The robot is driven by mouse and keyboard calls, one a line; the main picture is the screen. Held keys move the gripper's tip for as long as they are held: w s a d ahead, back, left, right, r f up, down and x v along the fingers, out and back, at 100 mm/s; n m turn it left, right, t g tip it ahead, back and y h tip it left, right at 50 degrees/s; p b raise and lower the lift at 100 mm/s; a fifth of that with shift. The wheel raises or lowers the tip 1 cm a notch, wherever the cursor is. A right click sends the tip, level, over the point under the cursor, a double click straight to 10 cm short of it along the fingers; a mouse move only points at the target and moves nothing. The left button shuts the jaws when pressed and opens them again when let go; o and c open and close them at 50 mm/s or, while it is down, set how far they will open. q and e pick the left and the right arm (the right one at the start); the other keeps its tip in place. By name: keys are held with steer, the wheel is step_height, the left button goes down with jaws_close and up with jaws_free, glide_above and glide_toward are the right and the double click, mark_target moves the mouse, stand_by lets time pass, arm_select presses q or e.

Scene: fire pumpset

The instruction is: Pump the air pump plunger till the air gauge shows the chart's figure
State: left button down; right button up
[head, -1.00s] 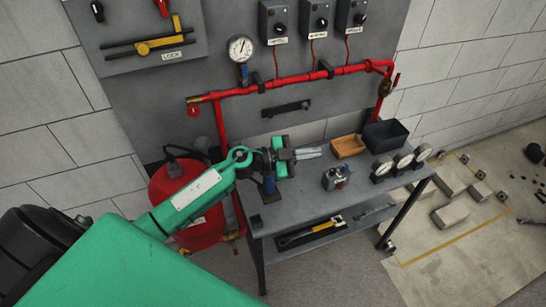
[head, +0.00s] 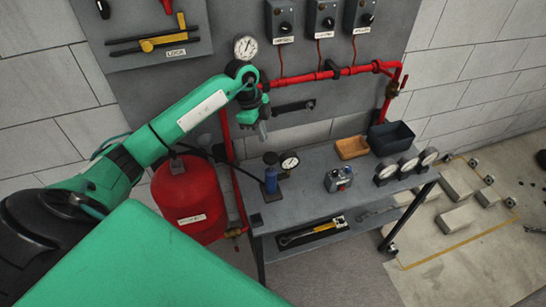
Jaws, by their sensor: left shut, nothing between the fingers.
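My left gripper (head: 263,134) is shut and empty, pointing down above the pump, apart from the plunger. My right gripper is not in view. I cannot make out a chart.
The bench (head: 315,205) also holds a small grey box (head: 338,180), an orange tray (head: 352,147), a dark bin (head: 390,137) and several loose gauges. A red tank (head: 190,200) stands left of it. Red pipe (head: 300,81) and a wall gauge (head: 245,47) are behind my arm.

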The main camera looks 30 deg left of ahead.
mark_target(269, 156)
arm_select(q)
steer(key=shift+a, duration=0.15)
steer(key=b+x, duration=0.5)
steer(key=x, duration=0.2)
steer(key=shift+s, duration=0.1)
stand_by(0.4)
steer(key=shift+f, duration=0.1)
